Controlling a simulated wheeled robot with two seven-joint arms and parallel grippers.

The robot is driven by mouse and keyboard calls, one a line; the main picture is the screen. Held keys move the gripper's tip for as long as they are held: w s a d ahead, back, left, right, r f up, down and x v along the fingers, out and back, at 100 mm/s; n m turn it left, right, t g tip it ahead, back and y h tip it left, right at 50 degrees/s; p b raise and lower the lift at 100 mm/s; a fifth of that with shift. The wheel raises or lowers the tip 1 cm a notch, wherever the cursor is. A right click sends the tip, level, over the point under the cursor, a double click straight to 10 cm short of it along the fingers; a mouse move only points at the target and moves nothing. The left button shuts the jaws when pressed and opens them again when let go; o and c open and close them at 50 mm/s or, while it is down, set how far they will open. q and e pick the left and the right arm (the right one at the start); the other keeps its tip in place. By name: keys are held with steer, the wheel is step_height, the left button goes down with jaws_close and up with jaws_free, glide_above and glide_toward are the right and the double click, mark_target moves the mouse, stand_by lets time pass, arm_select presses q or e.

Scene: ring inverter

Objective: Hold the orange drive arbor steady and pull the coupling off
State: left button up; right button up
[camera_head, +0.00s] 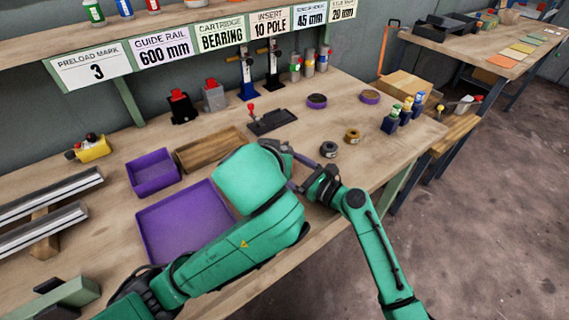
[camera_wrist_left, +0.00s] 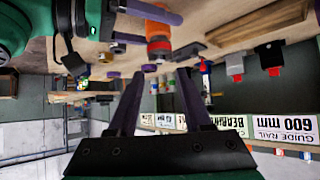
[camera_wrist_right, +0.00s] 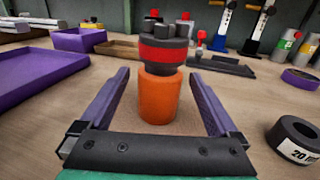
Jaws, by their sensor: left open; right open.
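The orange drive arbor (camera_wrist_right: 159,98) stands upright on the bench in the right wrist view, with the dark, red-banded coupling (camera_wrist_right: 162,53) on its top. My right gripper (camera_wrist_right: 160,76) is open, with one purple finger on each side of the arbor. In the left wrist view, which is upside down, the arbor (camera_wrist_left: 157,28) and coupling (camera_wrist_left: 159,47) appear beyond the fingertips. My left gripper (camera_wrist_left: 161,72) is open and empty, pointing toward the coupling. In the head view my green left arm hides the arbor and coupling.
Loose rings (camera_head: 329,149) and (camera_head: 352,136) lie to the right of the grippers. A purple tray (camera_head: 147,238) and purple bin (camera_head: 152,173) are to the left. A wooden tray (camera_head: 183,157) and a black base plate (camera_head: 271,122) with a red knob lie behind.

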steer(key=shift+w+a, duration=0.25)
steer(key=shift+a, duration=0.05)
jaws_close()
arm_select(q)
steer(key=o, duration=0.7)
steer(key=shift+m, duration=0.3)
steer(key=n+g, duration=0.6)
steer(key=n, duration=2.7)
glide_toward(282, 150)
steer(key=x, duration=1)
